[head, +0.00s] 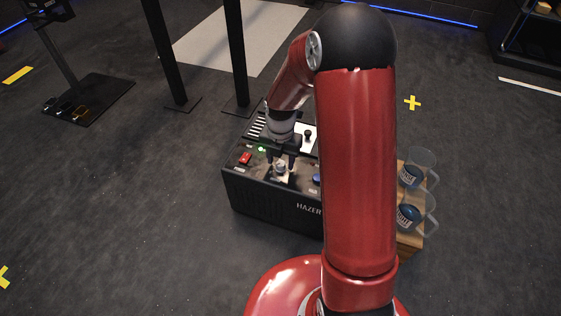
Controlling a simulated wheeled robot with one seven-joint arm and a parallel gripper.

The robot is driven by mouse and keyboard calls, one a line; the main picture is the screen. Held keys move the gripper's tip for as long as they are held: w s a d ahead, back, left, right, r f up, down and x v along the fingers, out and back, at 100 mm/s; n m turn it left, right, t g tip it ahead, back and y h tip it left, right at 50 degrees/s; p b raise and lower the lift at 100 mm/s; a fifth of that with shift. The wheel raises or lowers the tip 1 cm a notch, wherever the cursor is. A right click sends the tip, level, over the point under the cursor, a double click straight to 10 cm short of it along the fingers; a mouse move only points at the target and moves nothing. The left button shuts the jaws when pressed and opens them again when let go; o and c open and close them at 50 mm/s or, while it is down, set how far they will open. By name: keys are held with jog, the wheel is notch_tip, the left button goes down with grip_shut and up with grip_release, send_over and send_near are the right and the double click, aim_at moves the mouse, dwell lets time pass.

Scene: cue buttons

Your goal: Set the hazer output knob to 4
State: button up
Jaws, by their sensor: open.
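The hazer (270,203) is a black box on the floor in front of me, with white "HAZER" lettering on its front. A small knob (281,168) on a light plate sits on its top panel. My gripper (281,166) points down over the knob with its fingers open, one on each side of it. I cannot tell whether the fingers touch the knob. The number the knob points to is too small to read. My red arm hides the right part of the hazer.
On the panel are a red switch (246,158), a lit green light (261,149), a partly hidden blue button (316,179) and a black lever (308,134). Clear mugs (408,216) stand on a wooden surface at right. Black posts (237,60) rise behind.

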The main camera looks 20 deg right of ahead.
jog(key=shift+f, duration=0.25)
jog(key=c, duration=1)
jog(key=shift+m, duration=0.3)
